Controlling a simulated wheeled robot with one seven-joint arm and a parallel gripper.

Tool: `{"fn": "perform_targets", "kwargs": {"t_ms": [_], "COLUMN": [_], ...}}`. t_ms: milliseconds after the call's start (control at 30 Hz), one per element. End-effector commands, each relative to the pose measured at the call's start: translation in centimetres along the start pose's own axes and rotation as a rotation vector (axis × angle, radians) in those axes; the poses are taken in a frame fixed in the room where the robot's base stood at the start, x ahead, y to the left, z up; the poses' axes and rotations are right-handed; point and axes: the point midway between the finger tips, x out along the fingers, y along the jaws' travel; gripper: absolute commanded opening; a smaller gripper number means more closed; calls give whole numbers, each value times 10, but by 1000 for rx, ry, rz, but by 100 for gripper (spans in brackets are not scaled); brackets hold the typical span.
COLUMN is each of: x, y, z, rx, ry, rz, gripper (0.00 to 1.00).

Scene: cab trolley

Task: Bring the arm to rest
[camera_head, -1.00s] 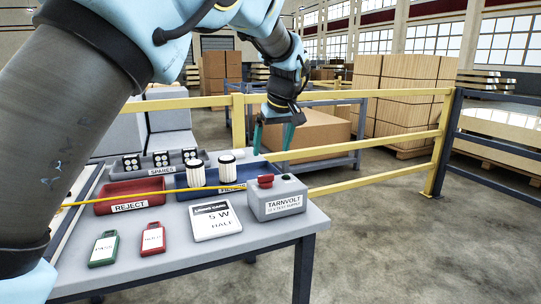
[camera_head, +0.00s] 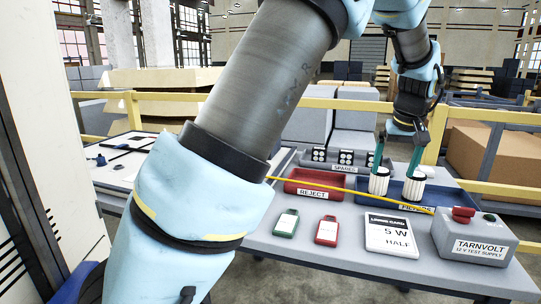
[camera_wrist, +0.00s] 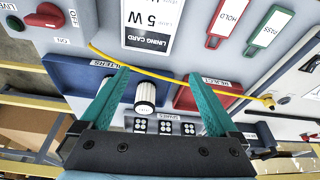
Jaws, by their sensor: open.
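My gripper (camera_head: 396,160) hangs with its fingers down at the back of the grey bench, by the blue tray. Its teal fingers are open; in the wrist view my gripper (camera_wrist: 157,74) spreads wide with nothing held. In the wrist view one cylinder (camera_wrist: 146,94) shows between the fingers, farther off. I cannot tell the exact height of the fingertips above the tray.
A red REJECT tray (camera_head: 304,186), a SPARES tray (camera_head: 344,168), a green tag (camera_head: 286,223), a red tag (camera_head: 326,230), a lining card (camera_head: 390,237) and a TARNVOLT supply box (camera_head: 475,237) occupy the bench. A yellow cord crosses it. Yellow rails stand behind.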

Motion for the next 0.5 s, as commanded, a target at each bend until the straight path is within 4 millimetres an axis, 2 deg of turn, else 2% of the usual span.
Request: {"fn": "perform_targets", "kwargs": {"t_ms": [33,200,300,367,500], "x": [0,8,7,6,0], "y": [-43,-155,-213,-245,-307], "z": [-4,14,37,55,105], "rx": [-28,-72,-96,-109,-136], "ry": [-21,-71,-93,-104,-123], "rz": [-4,-6,-5,-6,-8], "gripper": [96,96,96,96,96]}}
